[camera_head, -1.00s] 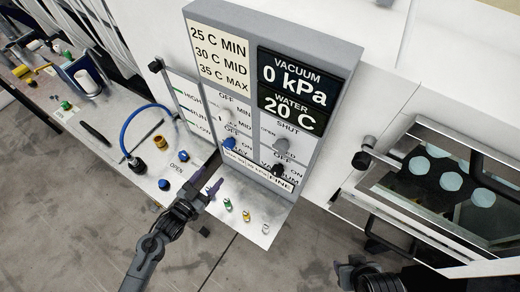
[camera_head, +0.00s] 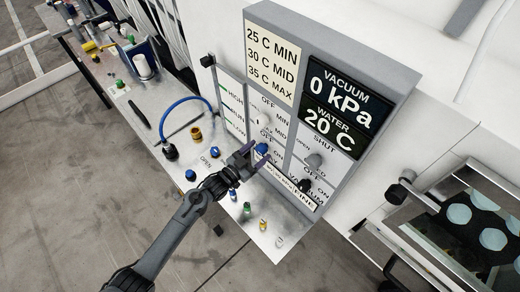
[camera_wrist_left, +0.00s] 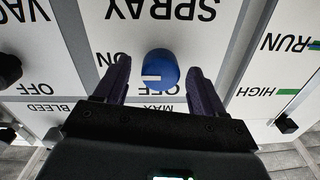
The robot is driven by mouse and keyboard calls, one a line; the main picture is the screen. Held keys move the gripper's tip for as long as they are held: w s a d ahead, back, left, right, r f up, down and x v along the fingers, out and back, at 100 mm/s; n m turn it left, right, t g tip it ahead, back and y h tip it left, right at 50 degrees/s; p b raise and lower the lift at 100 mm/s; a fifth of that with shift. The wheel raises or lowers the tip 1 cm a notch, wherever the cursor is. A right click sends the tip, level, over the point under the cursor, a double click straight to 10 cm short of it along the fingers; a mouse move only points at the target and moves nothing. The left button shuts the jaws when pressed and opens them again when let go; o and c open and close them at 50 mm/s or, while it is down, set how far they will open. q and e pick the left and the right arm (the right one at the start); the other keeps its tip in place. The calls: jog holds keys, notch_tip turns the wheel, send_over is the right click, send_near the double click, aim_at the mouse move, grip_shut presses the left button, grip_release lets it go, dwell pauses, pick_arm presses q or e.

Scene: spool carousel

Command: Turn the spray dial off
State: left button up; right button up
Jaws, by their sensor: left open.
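The blue spray dial (camera_head: 262,149) sits on the upright control panel (camera_head: 238,75). In the left wrist view the blue dial (camera_wrist_left: 161,70) shows upside down between the SPRAY, ON and OFF labels. Its white mark is on the left side, the side of the ON label. My left gripper (camera_head: 248,158) is at the dial in the head view. In the left wrist view its two purple fingers are open, one on each side of the dial, with visible gaps. My right gripper is not in view.
Other knobs, a grey one (camera_head: 314,160) and a black one (camera_head: 304,186), are close by on the panel. Small coloured fittings (camera_head: 247,208) stand on the metal bench below. A blue hose (camera_head: 180,101) curves at the left. A glass-topped chamber (camera_head: 450,215) is at right.

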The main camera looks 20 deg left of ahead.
pick_arm(q)
jog(key=shift+x, duration=0.85)
jog(key=c, duration=1.1)
jog(key=shift+o, duration=0.2)
